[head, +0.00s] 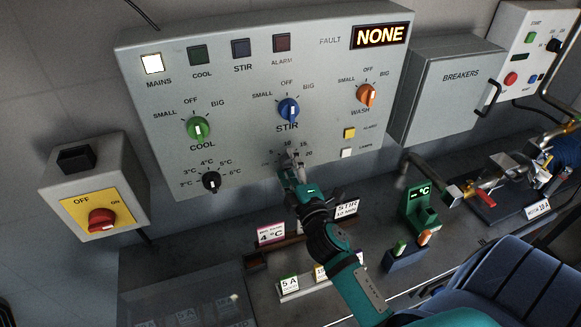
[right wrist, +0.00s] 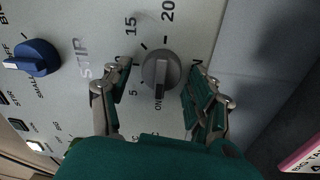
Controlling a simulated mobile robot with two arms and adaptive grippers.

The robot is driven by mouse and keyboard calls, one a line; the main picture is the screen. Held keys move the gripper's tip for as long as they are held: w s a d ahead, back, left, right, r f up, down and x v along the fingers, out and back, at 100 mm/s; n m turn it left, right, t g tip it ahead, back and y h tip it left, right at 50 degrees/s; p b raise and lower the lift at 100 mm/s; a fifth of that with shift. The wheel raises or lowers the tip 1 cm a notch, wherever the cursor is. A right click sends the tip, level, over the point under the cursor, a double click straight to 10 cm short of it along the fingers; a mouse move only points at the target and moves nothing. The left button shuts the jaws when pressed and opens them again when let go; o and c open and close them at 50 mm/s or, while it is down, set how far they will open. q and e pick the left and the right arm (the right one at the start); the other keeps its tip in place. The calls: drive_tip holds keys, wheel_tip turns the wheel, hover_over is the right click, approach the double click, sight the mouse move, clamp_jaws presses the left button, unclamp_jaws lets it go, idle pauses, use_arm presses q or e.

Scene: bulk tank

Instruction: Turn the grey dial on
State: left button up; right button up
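The grey dial (right wrist: 161,73) is on the panel below the STIR label, with a scale showing 5, 15 and 20. I see a gap at each finger and no clear contact. In the head view my right gripper (head: 290,163) is at the panel's lower edge and hides most of the dial. My left gripper is not in view.
The blue STIR knob (head: 289,110) is just above. The green COOL knob (head: 198,128), black temperature knob (head: 211,182) and orange WASH knob (head: 366,95) are on the same panel (head: 230,85). A red switch (head: 102,220) is at left. Small signs stand on the bench below.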

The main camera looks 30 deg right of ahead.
drive_tip(key=shift+s+f, duration=0.1)
drive_tip(key=shift+s, duration=0.2)
drive_tip(key=v, duration=0.7)
drive_tip(key=shift+a, duration=0.1)
idle(0.4)
